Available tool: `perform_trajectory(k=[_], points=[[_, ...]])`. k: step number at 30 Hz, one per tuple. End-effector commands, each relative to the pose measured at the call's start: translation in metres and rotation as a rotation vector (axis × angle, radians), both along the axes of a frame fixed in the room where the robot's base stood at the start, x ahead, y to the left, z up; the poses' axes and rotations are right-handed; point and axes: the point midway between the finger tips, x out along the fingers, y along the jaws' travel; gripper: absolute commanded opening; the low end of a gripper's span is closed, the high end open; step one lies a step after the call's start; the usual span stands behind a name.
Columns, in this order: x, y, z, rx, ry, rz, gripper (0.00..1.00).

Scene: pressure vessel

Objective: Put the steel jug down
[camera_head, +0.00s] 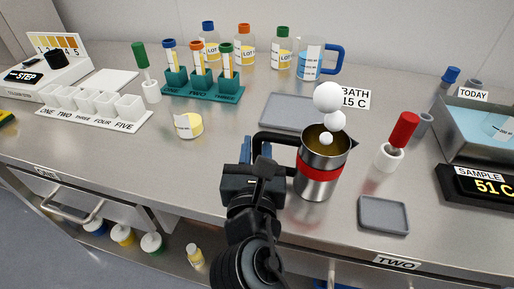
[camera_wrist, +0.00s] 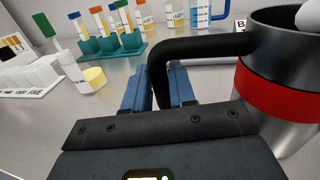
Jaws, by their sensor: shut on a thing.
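The steel jug (camera_head: 318,182) has a red band, a black handle and brown liquid inside, with white puffs above its mouth. It is upright near the table's front edge, right of my gripper (camera_head: 259,152). In the wrist view, the jug (camera_wrist: 275,108) fills the right side. Its black handle runs between the blue fingers of my gripper (camera_wrist: 159,88), which is shut on it. I cannot tell whether the jug's base touches the table.
A grey mat (camera_head: 285,112) lies behind the jug. A small grey tray (camera_head: 383,215) lies to its right front. A red-handled tool in a white holder (camera_head: 389,158) and a water bath (camera_head: 478,130) stand further right. The tabletop (camera_head: 215,160) left of my gripper is clear.

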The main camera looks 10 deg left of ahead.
Motion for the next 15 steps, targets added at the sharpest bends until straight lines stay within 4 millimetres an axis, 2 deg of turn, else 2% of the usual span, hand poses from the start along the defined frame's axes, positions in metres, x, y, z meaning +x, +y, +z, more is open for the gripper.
perform_trajectory(k=[3, 4, 12, 15], points=[[0.0002, -0.0003, -0.0025, -0.001, -0.001, -0.001, 0.00], [0.0001, -0.0003, -0.0030, -0.001, 0.000, -0.001, 0.26], [0.0002, -0.0003, -0.0024, 0.000, 0.000, -0.001, 0.51], [0.0002, -0.0003, -0.0024, 0.000, 0.000, -0.001, 0.51]])
